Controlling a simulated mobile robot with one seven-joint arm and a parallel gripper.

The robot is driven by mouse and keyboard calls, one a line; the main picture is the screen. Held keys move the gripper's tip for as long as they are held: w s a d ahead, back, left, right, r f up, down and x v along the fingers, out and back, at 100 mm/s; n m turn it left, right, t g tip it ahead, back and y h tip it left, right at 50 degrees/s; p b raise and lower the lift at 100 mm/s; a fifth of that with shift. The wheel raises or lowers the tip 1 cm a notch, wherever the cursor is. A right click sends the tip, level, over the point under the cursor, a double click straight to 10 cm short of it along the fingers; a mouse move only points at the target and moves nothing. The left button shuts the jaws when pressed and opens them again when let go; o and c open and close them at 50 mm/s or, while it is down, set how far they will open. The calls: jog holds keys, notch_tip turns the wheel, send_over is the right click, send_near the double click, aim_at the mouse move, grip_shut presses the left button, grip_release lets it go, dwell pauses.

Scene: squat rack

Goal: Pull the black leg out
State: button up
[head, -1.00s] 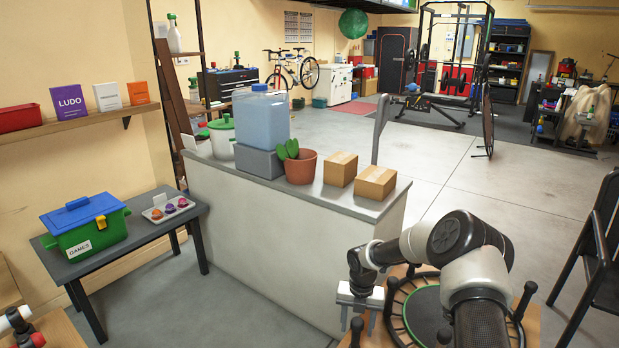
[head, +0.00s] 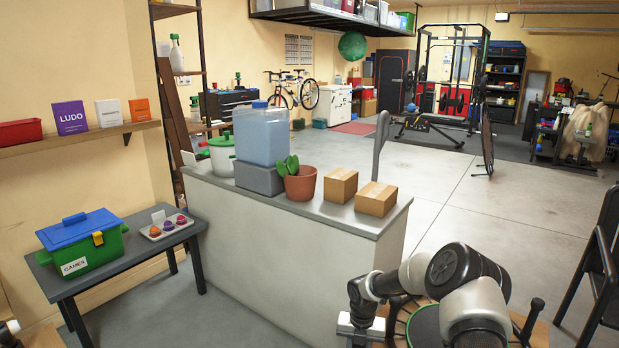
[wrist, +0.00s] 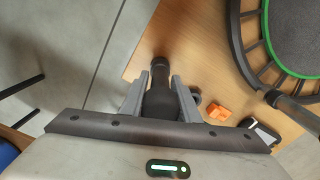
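A black leg (wrist: 160,75), a dark post with a narrow rounded end, stands between the two grey fingers of my gripper (wrist: 159,88) in the wrist view. The fingers are apart, one on each side of the leg, with little room beside it. Whether either finger touches it is hard to see. The head view shows my gripper (head: 357,324) at the bottom edge, its fingertips cut off. A round trampoline with a green ring (wrist: 264,35) lies to the right in the wrist view. Another black leg (head: 534,308) stands up on the trampoline's right side in the head view.
The trampoline lies on a wooden table (wrist: 195,45). An orange piece (wrist: 217,112) lies right of the fingers. A counter (head: 300,240) with boxes, a potted plant and a water container stands left of my arm. A dark chair (head: 600,265) is at the right.

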grip_shut()
jog(key=shift+r+p, duration=0.35)
jog(key=shift+r, duration=0.4)
jog(key=shift+r+p, duration=3.15)
jog(key=shift+r, duration=2.2)
